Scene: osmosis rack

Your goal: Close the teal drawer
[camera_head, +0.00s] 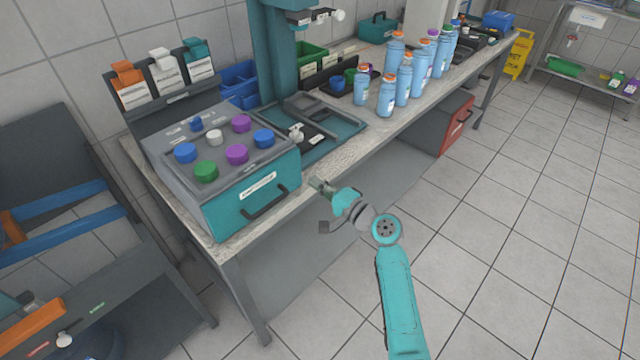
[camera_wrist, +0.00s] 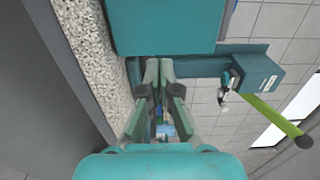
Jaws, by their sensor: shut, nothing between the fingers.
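The teal drawer (camera_head: 255,192) is the front of a grey box on the bench in the head view. It has a white label and a dark bar handle (camera_head: 266,202). I cannot tell whether a gap stands between its front and the box. My gripper (camera_head: 319,185) is to the right of the drawer front, by the bench's front edge, apart from the handle. In the wrist view my gripper (camera_wrist: 160,66) has its fingertips together and holds nothing. A flat teal surface (camera_wrist: 165,25) lies just beyond the fingertips; I cannot tell whether it is the drawer.
Colored knobs cover the box top. Several blue bottles (camera_head: 387,97) stand farther along the bench (camera_head: 345,152). A teal stand (camera_head: 273,50) rises behind the box. A red-fronted cabinet (camera_head: 457,124) sits under the bench. The tiled floor at the right is clear.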

